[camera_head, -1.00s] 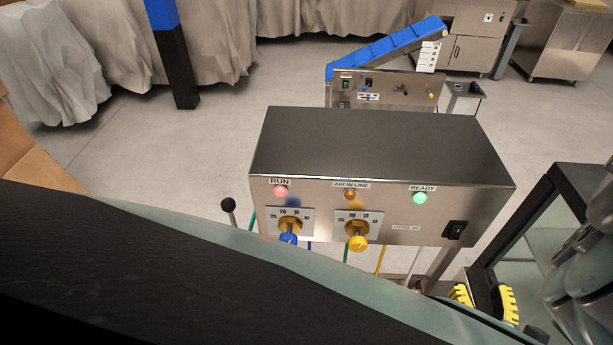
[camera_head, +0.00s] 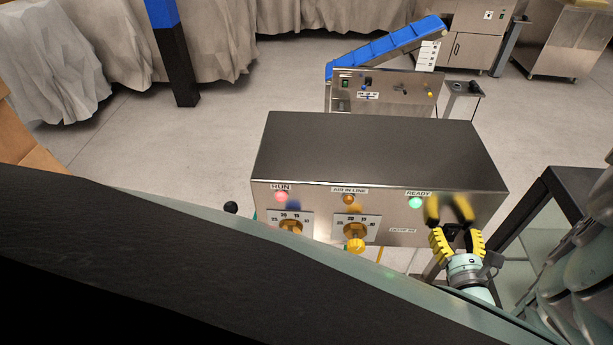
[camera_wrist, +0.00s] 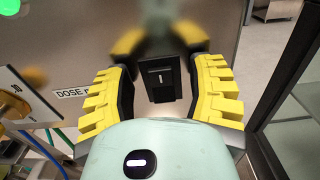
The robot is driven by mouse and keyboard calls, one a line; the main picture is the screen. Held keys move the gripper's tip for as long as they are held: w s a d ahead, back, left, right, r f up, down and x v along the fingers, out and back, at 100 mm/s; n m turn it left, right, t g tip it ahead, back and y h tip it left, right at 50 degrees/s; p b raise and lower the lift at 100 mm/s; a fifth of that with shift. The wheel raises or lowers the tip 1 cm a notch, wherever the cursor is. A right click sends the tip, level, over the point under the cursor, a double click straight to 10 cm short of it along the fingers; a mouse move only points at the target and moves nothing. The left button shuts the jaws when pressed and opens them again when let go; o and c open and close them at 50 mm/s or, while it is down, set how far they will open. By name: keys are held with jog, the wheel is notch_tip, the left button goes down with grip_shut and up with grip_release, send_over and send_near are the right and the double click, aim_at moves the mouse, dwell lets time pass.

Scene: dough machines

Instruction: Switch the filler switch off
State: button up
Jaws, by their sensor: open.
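The filler switch (camera_head: 452,231) is a black rocker at the right end of the metal control box's (camera_head: 380,145) front panel. In the wrist view the switch (camera_wrist: 160,78) shows a white line mark and sits between my fingers. My gripper (camera_head: 456,238) has yellow ridged fingers and is open, one finger on each side of the switch. In the wrist view my gripper (camera_wrist: 160,72) faces the panel, with blurred finger reflections in the metal. I cannot tell whether the fingertips touch the panel. In the head view the fingers partly cover the switch.
The panel carries a red RUN lamp (camera_head: 281,196), a green READY lamp (camera_head: 415,203), and a yellow knob (camera_head: 355,245). The DOSE label (camera_wrist: 73,93) lies left of my fingers. A dark-framed glass cabinet (camera_head: 555,215) stands close on the right. A blue conveyor (camera_head: 385,48) stands behind.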

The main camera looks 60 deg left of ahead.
jog(key=shift+c, duration=0.2)
grip_shut()
dwell(0.4)
jog(key=shift+d+f, duration=0.1)
